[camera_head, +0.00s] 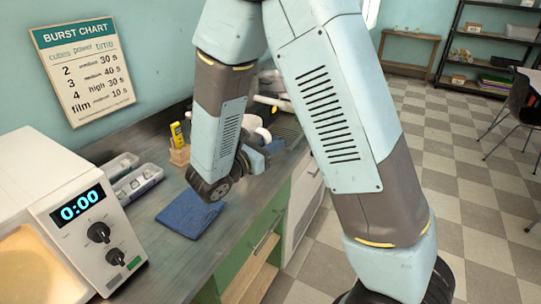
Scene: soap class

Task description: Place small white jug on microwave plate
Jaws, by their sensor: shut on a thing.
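My gripper (256,152) is at the end of my bent arm, above the worktop at the picture's middle. It is shut on a white rounded thing, seemingly the small white jug (262,134). My arm and the gripper hide much of the jug, so its handle and tilt are unclear. The white microwave (108,240) stands at the lower left, its display reading 0:00. A warm-lit area (30,272) shows at its front, cut by the picture's edge. The microwave plate is not visible.
A blue cloth (190,214) lies on the grey worktop (160,200) below the gripper. A white appliance is partly hidden behind my arm. Open checkered floor (460,200) lies right.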

